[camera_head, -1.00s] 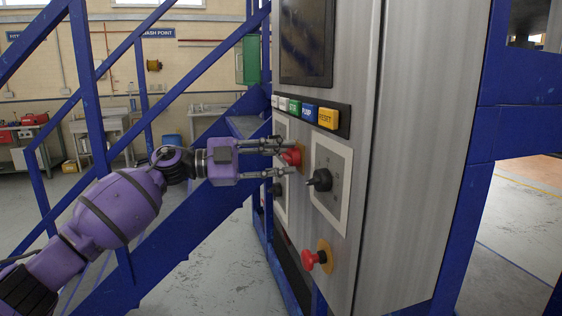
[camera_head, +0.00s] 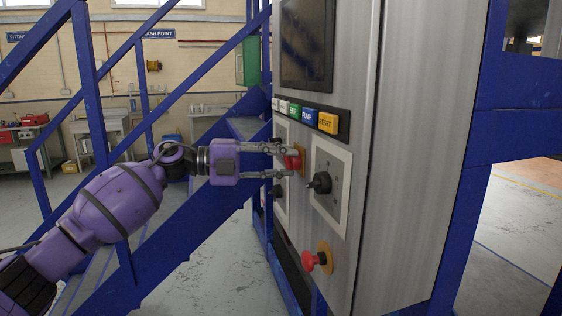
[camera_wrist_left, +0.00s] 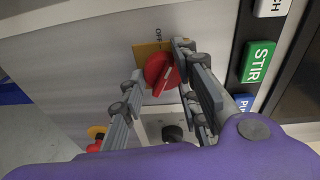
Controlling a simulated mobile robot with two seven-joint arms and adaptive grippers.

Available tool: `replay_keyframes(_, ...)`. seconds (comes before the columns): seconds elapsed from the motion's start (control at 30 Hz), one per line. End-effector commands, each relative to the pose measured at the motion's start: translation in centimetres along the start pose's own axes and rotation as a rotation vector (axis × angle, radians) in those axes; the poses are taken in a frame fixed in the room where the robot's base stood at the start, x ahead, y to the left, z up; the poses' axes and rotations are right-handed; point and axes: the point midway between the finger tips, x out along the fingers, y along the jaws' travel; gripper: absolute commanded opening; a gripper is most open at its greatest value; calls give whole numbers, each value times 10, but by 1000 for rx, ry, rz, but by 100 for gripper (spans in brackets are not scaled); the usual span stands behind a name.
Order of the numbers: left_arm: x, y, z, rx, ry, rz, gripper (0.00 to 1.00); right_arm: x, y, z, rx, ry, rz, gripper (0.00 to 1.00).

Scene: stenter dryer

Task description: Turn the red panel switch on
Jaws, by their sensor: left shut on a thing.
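The red panel switch (camera_head: 293,162) is a red rotary knob on a yellow plate on the grey control panel. The fingers (camera_wrist_left: 156,86) hide part of the knob's sides and the plate's lower part. My right gripper is not in view.
A black rotary switch (camera_head: 321,182) sits right of the red knob on a pale plate. A red mushroom button (camera_head: 312,260) is below. A row of coloured buttons (camera_head: 307,115) runs above, under a dark screen (camera_head: 306,42). Blue stair rails (camera_head: 88,80) stand to the left.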

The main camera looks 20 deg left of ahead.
Motion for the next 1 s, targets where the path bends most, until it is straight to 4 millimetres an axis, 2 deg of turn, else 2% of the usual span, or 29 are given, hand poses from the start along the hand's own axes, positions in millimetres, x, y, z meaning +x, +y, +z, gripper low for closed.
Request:
replay_keyframes(0.03, 2, 10, -1, 39, 3, 23, 3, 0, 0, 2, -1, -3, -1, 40)
replay_keyframes(0.7, 1, 11, 3, 663, -40, 96, 3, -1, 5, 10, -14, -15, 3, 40)
replay_keyframes(1.0, 1, 11, 4, 892, -57, 122, 3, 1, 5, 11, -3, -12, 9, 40)
